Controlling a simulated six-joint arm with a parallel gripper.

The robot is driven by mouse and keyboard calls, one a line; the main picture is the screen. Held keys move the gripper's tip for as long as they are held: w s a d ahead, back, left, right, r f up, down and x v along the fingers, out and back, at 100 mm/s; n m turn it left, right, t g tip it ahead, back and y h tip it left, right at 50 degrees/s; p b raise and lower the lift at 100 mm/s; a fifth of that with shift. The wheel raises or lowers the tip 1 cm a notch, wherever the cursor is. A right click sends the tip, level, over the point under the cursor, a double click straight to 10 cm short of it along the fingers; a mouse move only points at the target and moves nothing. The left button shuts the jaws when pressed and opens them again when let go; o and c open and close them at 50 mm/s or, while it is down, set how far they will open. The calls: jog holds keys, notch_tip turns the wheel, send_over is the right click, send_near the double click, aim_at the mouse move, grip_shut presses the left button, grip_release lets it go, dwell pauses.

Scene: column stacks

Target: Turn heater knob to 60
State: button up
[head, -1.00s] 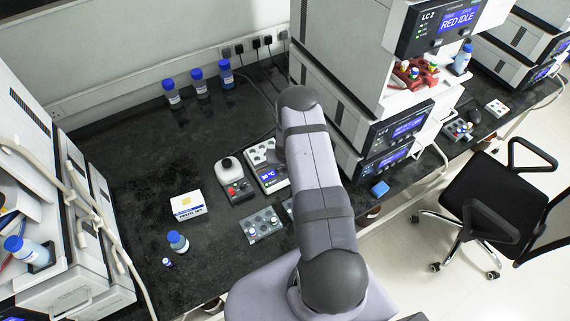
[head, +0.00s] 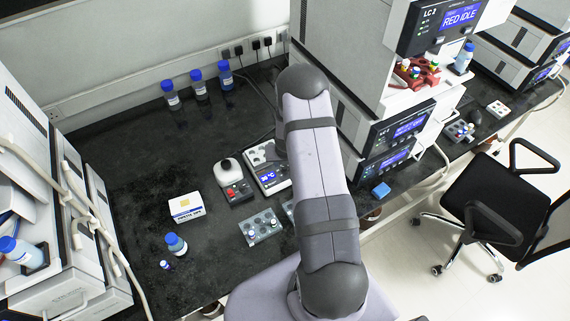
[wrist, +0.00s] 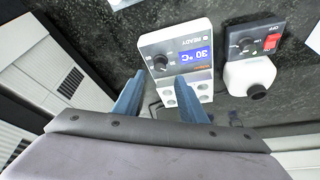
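The heater (wrist: 192,40) is a white block with a dark front panel, upside down in the wrist view. Its blue display (wrist: 190,56) reads 30 °C. Its dark round knob (wrist: 160,62) sits beside the display. In the head view the heater (head: 262,153) stands on the bench, partly hidden by my arm. My gripper (wrist: 154,82) shows in the wrist view as two blue fingers, spread apart with nothing between them. The fingertips appear near the knob, but I cannot tell how far above it. The head view does not show the gripper.
A vial rack (head: 262,229), a white box (head: 186,207) and a blue-capped bottle (head: 176,244) are nearby. Tall instruments (head: 345,60) stand to the right. The bench's middle left is clear.

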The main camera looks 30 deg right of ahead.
aim_at(285, 168)
jog(key=shift+s+a+r, duration=0.15)
jog(key=shift+s+r, duration=0.05)
jog(key=shift+r, duration=0.3)
